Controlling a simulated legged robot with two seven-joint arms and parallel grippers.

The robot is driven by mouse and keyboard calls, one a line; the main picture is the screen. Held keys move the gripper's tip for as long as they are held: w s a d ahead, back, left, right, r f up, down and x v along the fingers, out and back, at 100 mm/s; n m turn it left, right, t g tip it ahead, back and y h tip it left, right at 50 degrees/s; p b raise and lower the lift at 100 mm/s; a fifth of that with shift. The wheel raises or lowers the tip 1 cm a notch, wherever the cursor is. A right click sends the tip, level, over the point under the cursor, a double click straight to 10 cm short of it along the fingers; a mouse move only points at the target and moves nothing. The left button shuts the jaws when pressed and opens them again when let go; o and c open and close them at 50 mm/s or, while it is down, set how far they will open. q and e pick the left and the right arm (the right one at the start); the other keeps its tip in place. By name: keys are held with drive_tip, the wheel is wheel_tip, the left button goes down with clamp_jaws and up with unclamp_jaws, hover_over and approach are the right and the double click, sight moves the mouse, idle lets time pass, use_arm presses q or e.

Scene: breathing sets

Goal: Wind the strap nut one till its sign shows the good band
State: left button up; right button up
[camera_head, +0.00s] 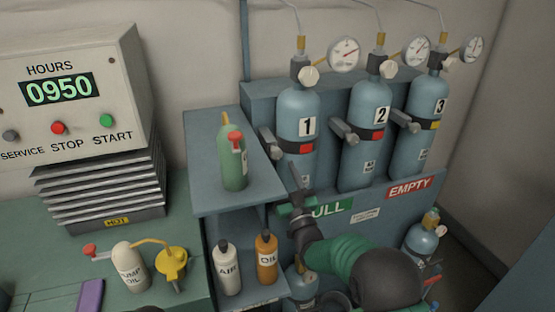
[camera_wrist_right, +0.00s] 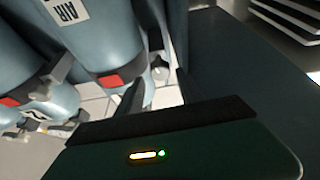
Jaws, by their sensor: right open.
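Cylinder one (camera_head: 297,108) stands leftmost in the rack, with a dark strap around it. Its strap nut (camera_head: 268,141) sticks out on the strap's left side, and its sign (camera_head: 306,148) shows red. My right gripper (camera_head: 296,190) is open and empty, in front of and below cylinder one's strap. In the right wrist view, the open fingers (camera_wrist_right: 158,90) point toward the cylinder's red sign (camera_wrist_right: 112,81) and a grey nut (camera_wrist_right: 159,68). The nut appears beyond the fingertips and between them; contact does not show. My left gripper is not in view.
Cylinder two (camera_head: 368,112) shows red and cylinder three (camera_head: 424,110) shows yellow. Gauges (camera_head: 344,54) stand above.

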sight(277, 157)
drive_tip(key=x, duration=0.5)
drive_tip(key=shift+w, duration=0.1)
